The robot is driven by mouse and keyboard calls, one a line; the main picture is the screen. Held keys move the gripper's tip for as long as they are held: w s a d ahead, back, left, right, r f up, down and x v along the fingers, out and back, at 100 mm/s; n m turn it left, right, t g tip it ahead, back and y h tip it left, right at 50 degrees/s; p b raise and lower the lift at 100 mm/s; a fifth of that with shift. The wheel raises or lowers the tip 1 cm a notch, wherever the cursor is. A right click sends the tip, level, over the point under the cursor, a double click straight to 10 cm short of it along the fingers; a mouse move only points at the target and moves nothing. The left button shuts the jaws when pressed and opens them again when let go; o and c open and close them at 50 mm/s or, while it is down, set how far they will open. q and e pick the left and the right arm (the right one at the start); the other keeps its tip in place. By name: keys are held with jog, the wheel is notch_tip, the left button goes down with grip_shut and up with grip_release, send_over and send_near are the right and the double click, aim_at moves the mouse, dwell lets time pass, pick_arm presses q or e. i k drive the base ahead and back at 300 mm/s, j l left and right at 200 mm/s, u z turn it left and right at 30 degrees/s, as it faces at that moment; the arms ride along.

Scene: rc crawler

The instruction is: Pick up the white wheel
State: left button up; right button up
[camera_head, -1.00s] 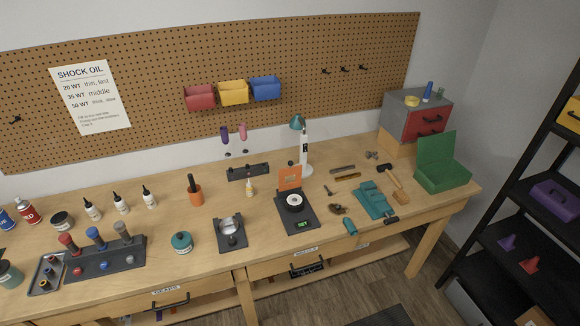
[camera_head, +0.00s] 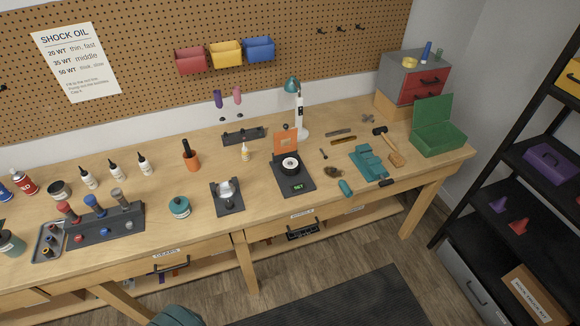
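The scale stands on the workbench, right of the middle of the view. An orange panel (camera_head: 285,141) stands upright just behind the wheel. Nothing covers the wheel from this side. Neither of my grippers is in view.
A dark stand (camera_head: 227,198) is left of the scale, and a teal vise (camera_head: 369,162) is to its right. A green open box (camera_head: 437,138) is at the bench's right end. A black shelf (camera_head: 545,155) stands at right.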

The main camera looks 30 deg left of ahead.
aim_at(292, 169)
jog(key=i+u, duration=0.1)
jog(key=u, duration=0.7)
